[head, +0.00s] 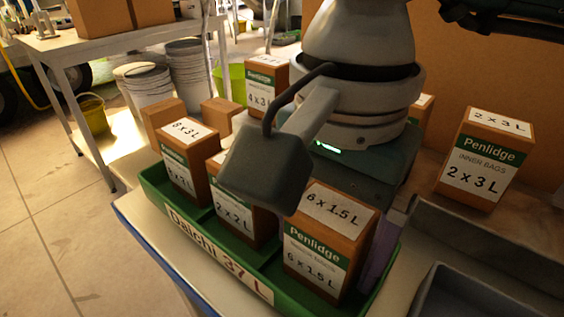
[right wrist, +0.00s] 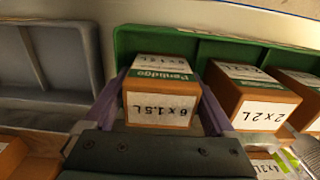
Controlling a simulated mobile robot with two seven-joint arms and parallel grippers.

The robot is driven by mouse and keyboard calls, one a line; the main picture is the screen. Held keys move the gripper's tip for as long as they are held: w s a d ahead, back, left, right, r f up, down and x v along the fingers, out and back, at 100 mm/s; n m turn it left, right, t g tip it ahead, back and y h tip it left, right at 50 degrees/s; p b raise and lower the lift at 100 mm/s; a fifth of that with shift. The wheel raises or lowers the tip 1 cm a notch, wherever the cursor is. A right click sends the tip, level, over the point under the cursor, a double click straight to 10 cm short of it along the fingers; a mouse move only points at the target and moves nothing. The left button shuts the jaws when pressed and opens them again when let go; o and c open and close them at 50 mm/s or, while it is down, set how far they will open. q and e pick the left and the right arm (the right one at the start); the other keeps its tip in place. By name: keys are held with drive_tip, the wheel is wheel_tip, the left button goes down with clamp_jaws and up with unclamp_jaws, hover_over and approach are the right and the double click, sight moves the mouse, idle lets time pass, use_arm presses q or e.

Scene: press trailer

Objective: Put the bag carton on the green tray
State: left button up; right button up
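The green tray (head: 216,262), labelled "Daichi 37 L", lies on the bench with cartons standing in it. A brown Penlidge carton marked 6 x 1.5 L (head: 318,249) stands upright in its near right part; it also shows in the right wrist view (right wrist: 160,105). My right gripper (right wrist: 163,95) has its purple fingers on either side of this carton. Whether they press on it I cannot tell. Cartons marked 2 x 2 L (head: 233,214) and 8 x (head: 181,168) stand farther left in the tray. My left gripper is not in view.
A carton reading "Inner bags 2 x 3 L" (head: 476,168) stands at the right against a brown panel. A 4 x 3 L carton (head: 262,92) stands behind the tray. A grey tray (head: 460,292) lies to the right. Stacked buckets (head: 186,66) stand beyond.

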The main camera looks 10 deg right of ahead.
drive_tip(key=shift+r, duration=0.45)
wheel_tip(320, 180, up, 12)
drive_tip(key=shift+f, duration=0.25)
